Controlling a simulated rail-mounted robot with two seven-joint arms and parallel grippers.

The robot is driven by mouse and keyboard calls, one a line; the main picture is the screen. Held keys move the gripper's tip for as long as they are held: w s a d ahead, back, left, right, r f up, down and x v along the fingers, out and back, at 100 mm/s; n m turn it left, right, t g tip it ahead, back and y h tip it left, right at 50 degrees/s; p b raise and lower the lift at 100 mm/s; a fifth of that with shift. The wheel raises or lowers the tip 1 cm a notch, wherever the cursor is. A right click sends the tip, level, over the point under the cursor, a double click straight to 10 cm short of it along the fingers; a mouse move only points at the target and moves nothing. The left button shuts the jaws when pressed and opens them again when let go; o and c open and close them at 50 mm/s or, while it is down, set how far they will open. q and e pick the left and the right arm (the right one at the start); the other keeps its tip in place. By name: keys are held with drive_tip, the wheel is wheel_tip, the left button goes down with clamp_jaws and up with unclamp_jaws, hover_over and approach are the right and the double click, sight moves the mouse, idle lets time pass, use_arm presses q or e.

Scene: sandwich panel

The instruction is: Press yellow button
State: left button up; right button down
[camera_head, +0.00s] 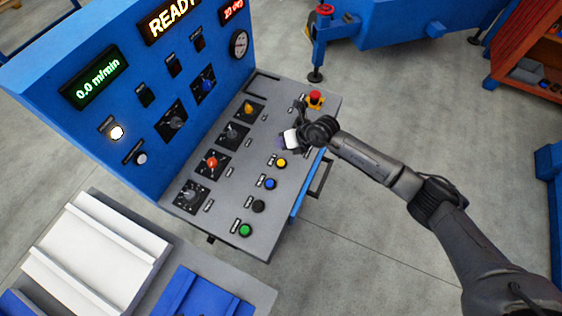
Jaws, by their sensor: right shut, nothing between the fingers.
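The yellow button (281,163) is a small round button on the sloped grey top of the control panel (262,185). It is in a row with a blue button (270,184), a black button (258,206) and a green button (246,230). My right gripper (287,141) is over the panel, just above the yellow button in the picture, and is shut and empty. The yellow button is uncovered, with a visible gap to the gripper. My left gripper is not in view.
A red emergency-stop button (315,98) is close behind my right gripper. Several rotary knobs, such as a red one (212,162), are left of the buttons. A blue upright panel (130,70) with displays rises behind them. A handle (321,178) sticks out at the panel's right edge.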

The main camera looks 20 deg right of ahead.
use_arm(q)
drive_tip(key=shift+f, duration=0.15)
use_arm(e)
drive_tip(key=shift+f, duration=0.15)
use_arm(q)
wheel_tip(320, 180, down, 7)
drive_tip(key=b, duration=0.7)
use_arm(e)
hover_over(282, 161)
wheel_tip(282, 161, down, 7)
drive_tip(key=shift+r, duration=0.2)
use_arm(q)
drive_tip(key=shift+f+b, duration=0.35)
drive_tip(key=shift+b, duration=0.1)
use_arm(e)
drive_tip(key=shift+f, duration=0.95)
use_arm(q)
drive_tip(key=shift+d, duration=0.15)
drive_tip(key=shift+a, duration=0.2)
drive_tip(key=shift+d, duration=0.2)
use_arm(e)
drive_tip(key=shift+f, duration=0.1)
